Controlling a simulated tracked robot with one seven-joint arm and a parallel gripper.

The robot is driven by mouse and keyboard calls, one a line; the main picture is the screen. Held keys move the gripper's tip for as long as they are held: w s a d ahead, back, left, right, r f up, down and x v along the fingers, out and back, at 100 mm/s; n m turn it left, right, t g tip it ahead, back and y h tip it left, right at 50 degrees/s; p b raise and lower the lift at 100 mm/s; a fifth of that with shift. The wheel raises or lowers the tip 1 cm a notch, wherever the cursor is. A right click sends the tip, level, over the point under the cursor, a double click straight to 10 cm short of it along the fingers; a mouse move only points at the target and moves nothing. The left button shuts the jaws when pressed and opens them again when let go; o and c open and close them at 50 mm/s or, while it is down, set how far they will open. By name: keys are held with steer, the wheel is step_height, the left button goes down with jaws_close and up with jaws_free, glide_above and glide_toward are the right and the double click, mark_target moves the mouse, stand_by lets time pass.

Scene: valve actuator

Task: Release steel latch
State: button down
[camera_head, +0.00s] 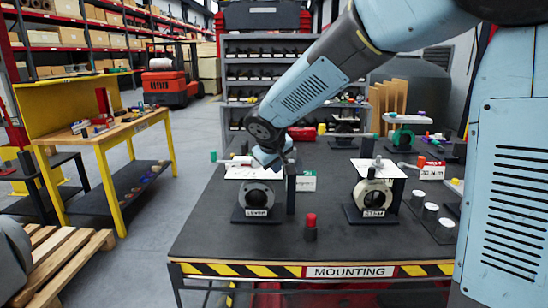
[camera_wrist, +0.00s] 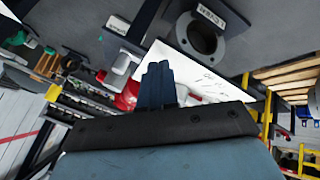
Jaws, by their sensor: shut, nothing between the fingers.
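My gripper (camera_head: 272,163) is at the left valve stand, over its white top plate (camera_head: 253,173). In the wrist view its dark blue fingers (camera_wrist: 158,84) are together with nothing visible between them. The stand has a round grey valve body (camera_head: 257,196) labelled LEVER; its ring also shows in the wrist view (camera_wrist: 200,35). A dark upright post (camera_head: 291,194) stands just right of it. A pale lever with a green knob (camera_head: 213,156) sticks out left. A pale grey block (camera_wrist: 122,62) lies beside the fingers; I cannot tell whether it is the steel latch, or whether they touch.
A second valve stand (camera_head: 374,196) is to the right on the dark table (camera_head: 230,235). A red-capped cylinder (camera_head: 310,222) stands in front between the stands. A white box (camera_head: 306,181) is behind the post. White-topped cups (camera_head: 430,211) are at the right. The table's front left is clear.

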steer(key=shift+w+d, duration=1.4)
steer(key=shift+d, duration=0.05)
